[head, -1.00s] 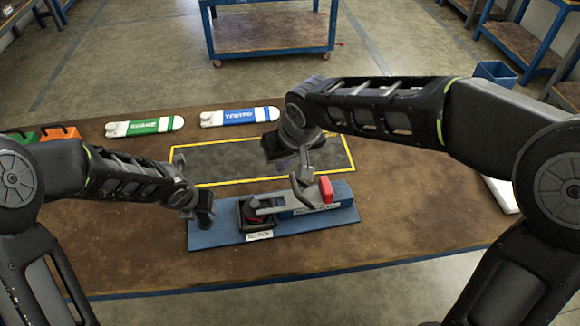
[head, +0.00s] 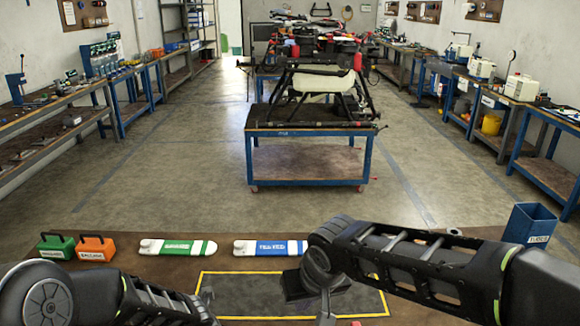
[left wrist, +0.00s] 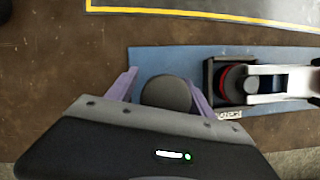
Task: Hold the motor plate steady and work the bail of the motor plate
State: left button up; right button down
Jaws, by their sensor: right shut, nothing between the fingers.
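The motor plate shows only in the left wrist view, as a blue plate (left wrist: 150,58) lying on the brown table. It carries a dark round post (left wrist: 166,94), a motor with a red ring (left wrist: 232,84), and the pale metal bail (left wrist: 280,84), which runs off the right edge. My left gripper (left wrist: 163,84) has its two purple fingers on either side of the post, closed against it. My right gripper (head: 326,308) is shut and empty at the bottom edge of the head view. Its tips and the plate below are cut off there.
A yellow-bordered dark mat (head: 245,290) lies beyond the plate. Behind it are a green-striped bar (head: 178,247), a blue-striped bar (head: 265,248), a green case (head: 56,246) and an orange case (head: 96,248). A blue bin (head: 530,223) stands right. A drone cart (head: 308,158) is farther off.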

pick_arm(q)
jog(key=shift+o, duration=0.4)
jog(key=shift+r, duration=0.1)
jog(key=shift+r, duration=0.2)
jog(key=d+v, duration=0.1)
jog(key=v, duration=1)
jog(key=shift+s+a+r, duration=0.2)
jog(key=shift+a, duration=0.25)
